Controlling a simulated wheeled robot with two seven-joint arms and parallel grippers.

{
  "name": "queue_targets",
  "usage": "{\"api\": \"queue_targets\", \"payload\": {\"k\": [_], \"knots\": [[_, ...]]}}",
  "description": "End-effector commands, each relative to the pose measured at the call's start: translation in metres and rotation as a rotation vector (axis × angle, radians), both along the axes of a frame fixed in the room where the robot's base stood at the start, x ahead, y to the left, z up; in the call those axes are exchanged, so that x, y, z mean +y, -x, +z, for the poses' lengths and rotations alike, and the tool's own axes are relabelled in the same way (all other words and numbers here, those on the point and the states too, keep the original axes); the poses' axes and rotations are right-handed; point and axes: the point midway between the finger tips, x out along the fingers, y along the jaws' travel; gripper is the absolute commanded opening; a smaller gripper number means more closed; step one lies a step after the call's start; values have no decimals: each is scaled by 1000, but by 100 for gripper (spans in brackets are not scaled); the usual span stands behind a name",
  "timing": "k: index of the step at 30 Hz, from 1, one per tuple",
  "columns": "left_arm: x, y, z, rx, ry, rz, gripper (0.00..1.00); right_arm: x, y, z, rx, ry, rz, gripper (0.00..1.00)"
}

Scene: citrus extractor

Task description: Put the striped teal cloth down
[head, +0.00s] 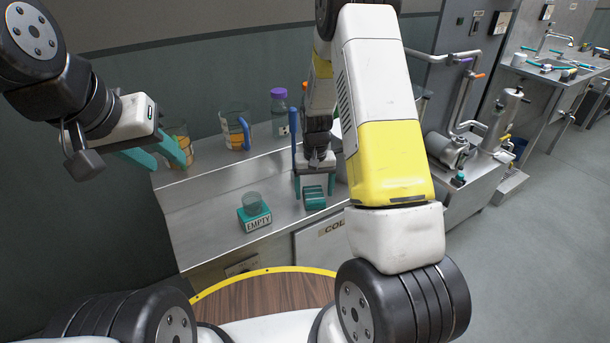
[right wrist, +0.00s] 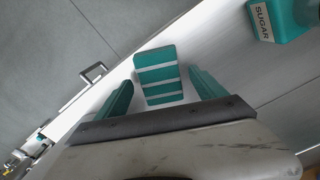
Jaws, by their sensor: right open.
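The striped teal cloth (right wrist: 158,76), teal with pale bands, lies between the two teal fingers of my right gripper (right wrist: 162,92) in the right wrist view. Gaps show on both sides of it, so the gripper is open around the cloth without gripping it. In the head view the cloth (head: 315,198) appears to rest on the steel counter (head: 222,212), just below my right gripper (head: 315,187). My left gripper (head: 156,152) is at the left, above the counter and away from the cloth, its teal fingers apart and nothing seen between them.
Jugs (head: 235,132) and a purple-capped bottle (head: 279,108) stand on the back ledge. A SUGAR container (right wrist: 287,18) shows in the right wrist view.

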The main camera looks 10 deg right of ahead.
Motion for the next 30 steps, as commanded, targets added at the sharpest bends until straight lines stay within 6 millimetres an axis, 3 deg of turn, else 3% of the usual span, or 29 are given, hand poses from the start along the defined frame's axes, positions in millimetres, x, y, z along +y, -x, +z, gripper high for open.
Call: {"api": "queue_targets", "payload": {"k": [12, 23, 26, 30], "knots": [[0, 0, 0, 0, 0, 0, 36, 0, -1, 84, -5, -1, 1, 80], [0, 0, 0, 0, 0, 0, 36, 1, 4, 129, -18, -11, -1, 80], [0, 0, 0, 0, 0, 0, 36, 2, 16, 158, -59, -38, 0, 80], [0, 0, 0, 0, 0, 0, 36, 6, 50, 215, -149, -91, 8, 80]]}}
